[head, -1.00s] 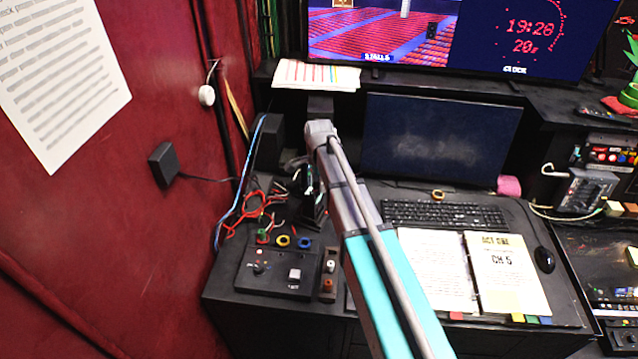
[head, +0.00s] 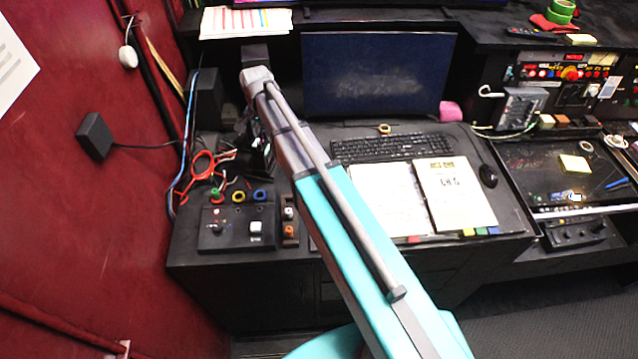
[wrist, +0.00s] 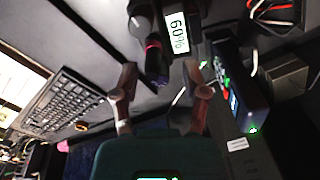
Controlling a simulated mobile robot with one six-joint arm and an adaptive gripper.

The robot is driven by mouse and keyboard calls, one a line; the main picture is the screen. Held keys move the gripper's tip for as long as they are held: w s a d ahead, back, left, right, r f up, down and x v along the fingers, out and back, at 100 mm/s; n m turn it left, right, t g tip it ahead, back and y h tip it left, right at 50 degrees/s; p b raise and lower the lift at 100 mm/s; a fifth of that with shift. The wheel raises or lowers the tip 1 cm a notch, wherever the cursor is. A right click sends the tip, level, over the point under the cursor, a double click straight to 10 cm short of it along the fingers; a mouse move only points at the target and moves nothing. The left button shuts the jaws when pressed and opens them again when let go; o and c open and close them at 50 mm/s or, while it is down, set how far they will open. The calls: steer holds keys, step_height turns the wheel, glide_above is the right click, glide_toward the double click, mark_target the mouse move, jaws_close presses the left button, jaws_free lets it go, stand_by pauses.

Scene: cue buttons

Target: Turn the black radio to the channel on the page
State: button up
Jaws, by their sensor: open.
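The page (head: 455,190) in the open binder on the desk shows "CH" and a digit, blurred now but like a 5 in the earlier head view. In the wrist view, my open gripper (wrist: 160,80) has its fingers either side of a black cylinder (wrist: 153,50) with a reddish band; I cannot tell if they touch it. Beside it a lit display (wrist: 177,32) reads about 60%. A black box (wrist: 240,90) with coloured buttons and a green light lies to its right. I cannot tell for sure which of these is the black radio. In the head view my arm largely hides this spot.
A keyboard (head: 393,147), a mouse (head: 488,176) and a dark monitor (head: 385,75) are on the desk. A black control box (head: 236,227) stands at the front left, with red cables (head: 203,165) behind it. A red wall bounds the left.

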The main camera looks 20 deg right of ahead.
mark_target(264, 132)
steer(key=shift+n, duration=0.6)
steer(key=shift+r+p, duration=0.5)
steer(key=shift+p, duration=0.05)
step_height(264, 132, up, 13)
steer(key=p, duration=1.3)
steer(key=s+d+f+n+b, duration=0.3)
steer(key=s+d+f+b, duration=0.2)
steer(key=s+f+b, duration=0.3)
steer(key=s+d+f+n+b, duration=0.4)
steer(key=s+d+f+b, duration=0.2)
steer(key=s, duration=0.8)
step_height(264, 132, down, 2)
steer(key=b, duration=0.2)
steer(key=shift+f+n+b, duration=0.25)
steer(key=shift+n+b, duration=0.05)
